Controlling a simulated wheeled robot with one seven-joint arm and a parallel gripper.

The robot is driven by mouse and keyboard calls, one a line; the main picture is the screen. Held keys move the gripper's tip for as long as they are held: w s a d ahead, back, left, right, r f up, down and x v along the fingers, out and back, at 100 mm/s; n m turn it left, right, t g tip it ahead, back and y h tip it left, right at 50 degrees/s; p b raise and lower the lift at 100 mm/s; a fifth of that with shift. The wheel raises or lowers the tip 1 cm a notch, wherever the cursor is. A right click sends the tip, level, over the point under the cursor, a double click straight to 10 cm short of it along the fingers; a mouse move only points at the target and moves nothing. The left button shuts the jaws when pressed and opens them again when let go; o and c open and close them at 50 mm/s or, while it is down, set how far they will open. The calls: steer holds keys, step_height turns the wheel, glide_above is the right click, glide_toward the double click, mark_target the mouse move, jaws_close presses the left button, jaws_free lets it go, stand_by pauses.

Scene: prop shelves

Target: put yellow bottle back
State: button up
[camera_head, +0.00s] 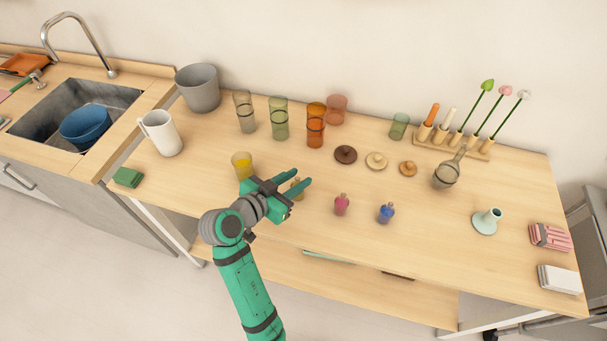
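A small yellow bottle (297,187) shows only in part at my gripper (298,188), on the near side of the wooden table. The green fingers cover much of it, and I cannot tell whether they grip it or are only around it. A pink bottle (342,206) and a blue bottle (386,214) stand upright to the right of my gripper, apart from it. A glass with yellow contents (242,167) stands just behind and left of my gripper.
Tall tinted glasses (279,120) and stoppers (377,161) stand farther back on the table (420,245). A white pitcher (161,134) and green sponge (127,177) are at left. A strainer (446,175) and candle holder (487,222) are at right. The front right is mostly clear.

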steer(key=v, duration=0.7)
steer(key=shift+s+a+r, duration=0.2)
steer(key=shift+s, duration=0.1)
